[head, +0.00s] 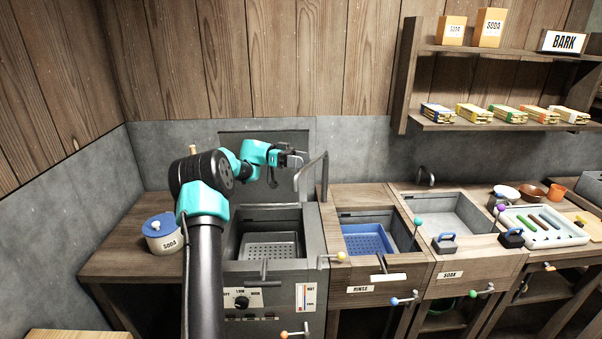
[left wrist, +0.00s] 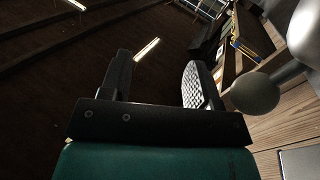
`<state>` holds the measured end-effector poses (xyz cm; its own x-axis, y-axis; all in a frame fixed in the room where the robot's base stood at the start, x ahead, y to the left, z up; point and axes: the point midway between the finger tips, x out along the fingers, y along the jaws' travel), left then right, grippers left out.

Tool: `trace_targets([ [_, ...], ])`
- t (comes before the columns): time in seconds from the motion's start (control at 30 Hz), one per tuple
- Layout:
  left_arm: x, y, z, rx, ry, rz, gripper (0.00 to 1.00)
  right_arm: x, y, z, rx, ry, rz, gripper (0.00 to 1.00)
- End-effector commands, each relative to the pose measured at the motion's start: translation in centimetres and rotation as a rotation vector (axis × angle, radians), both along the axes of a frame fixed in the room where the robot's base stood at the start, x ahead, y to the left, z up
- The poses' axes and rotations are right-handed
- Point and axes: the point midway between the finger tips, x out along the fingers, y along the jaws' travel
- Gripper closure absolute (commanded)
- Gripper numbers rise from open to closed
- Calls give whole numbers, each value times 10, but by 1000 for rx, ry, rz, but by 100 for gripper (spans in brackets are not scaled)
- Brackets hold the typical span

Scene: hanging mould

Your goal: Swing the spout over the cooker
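The spout is a thin grey bent pipe (head: 325,172) standing at the back right of the cooker (head: 232,262). Its upper run slopes left and down toward the cooker's back right corner; I cannot tell exactly what lies under its end. The cooker has a dark basin with a perforated tray. My left gripper (head: 300,157) is just left of the spout's top, above the back of the cooker, with no clear contact. In the left wrist view the gripper (left wrist: 158,65) has its fingers apart with nothing between them. My right gripper is out of view.
A shelf (head: 490,126) hangs at the upper right. A rounded grey object (left wrist: 255,93) is beside the fingers.

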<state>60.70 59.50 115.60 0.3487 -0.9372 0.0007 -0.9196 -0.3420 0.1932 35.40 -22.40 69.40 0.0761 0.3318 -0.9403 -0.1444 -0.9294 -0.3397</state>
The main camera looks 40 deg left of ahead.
Motion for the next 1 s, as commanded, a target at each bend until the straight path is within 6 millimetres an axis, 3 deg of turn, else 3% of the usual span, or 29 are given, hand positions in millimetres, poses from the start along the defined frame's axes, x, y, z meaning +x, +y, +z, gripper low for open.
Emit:
trace_targets([
  [0.7, -63, -61, 10, 1, -3, 1, 44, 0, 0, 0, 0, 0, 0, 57],
  [1.0, -73, -71, 11, 1, -3, 0, 44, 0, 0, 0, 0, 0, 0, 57],
])
